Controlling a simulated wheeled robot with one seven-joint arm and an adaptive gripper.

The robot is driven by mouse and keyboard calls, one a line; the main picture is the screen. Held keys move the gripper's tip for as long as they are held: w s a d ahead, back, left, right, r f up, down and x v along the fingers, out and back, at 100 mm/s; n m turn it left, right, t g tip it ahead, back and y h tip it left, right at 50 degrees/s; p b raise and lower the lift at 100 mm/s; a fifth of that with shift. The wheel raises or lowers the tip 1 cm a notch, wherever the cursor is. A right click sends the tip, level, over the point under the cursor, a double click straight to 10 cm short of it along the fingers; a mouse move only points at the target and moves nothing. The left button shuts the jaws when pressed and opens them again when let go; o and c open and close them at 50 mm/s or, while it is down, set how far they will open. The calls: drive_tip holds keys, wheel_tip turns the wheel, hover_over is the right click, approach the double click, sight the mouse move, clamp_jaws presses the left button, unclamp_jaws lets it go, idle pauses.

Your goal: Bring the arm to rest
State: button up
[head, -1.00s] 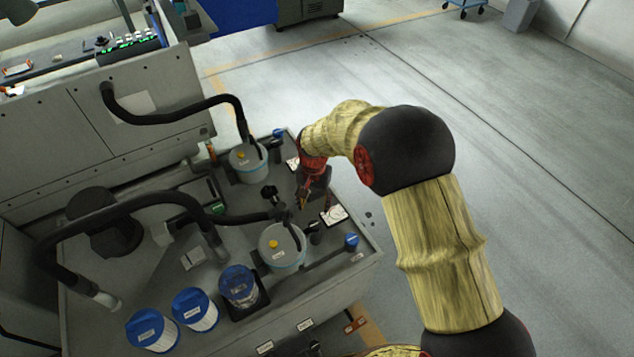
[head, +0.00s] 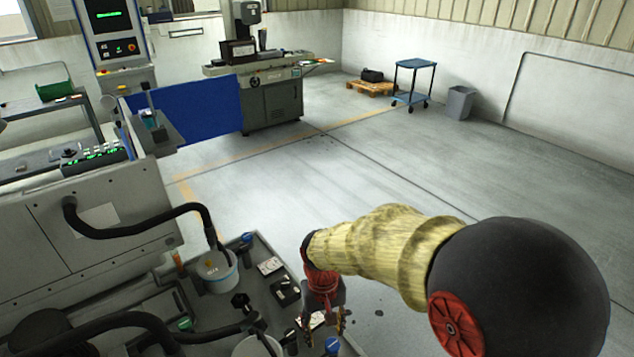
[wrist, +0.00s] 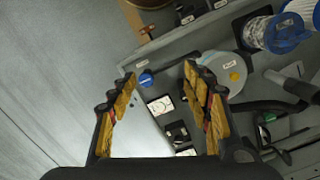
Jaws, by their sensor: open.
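My gripper (head: 322,322) is at the lower middle of the head view, pointing down at the right edge of the grey machine top (head: 262,250). In the wrist view my gripper (wrist: 160,92) has its two fingers wide apart with nothing between them but the view of the machine top below. My arm comes in from the lower right of the head view, bent at a large black joint. The fingertips look clear of the things under them; the exact height is hard to tell.
A white canister (head: 217,272) with a black hose (head: 140,233) stands left of my gripper. Blue-capped filters (wrist: 275,33) show in the wrist view. A blue knob (head: 332,345) lies close below my gripper. Open floor (head: 400,170) spreads to the right. A blue cart (head: 414,65) stands far back.

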drive_tip(key=s+d+r+m+t, duration=0.1)
drive_tip(key=s+d+r+t, duration=0.2)
drive_tip(key=s+d+r, duration=0.4)
drive_tip(key=s+d+r+m+t, duration=0.1)
drive_tip(key=s+d+r+t, duration=0.2)
drive_tip(key=s+d+r, duration=0.5)
wheel_tip(320, 180, up, 6)
drive_tip(key=shift+s+d+f+m+t+b, duration=0.2)
drive_tip(key=shift+d+m+t+b, duration=0.15)
drive_tip(key=shift+d, duration=0.8)
drive_tip(key=shift+w, duration=0.15)
drive_tip(key=shift+c, duration=0.3)
drive_tip(key=shift+c, duration=0.5)
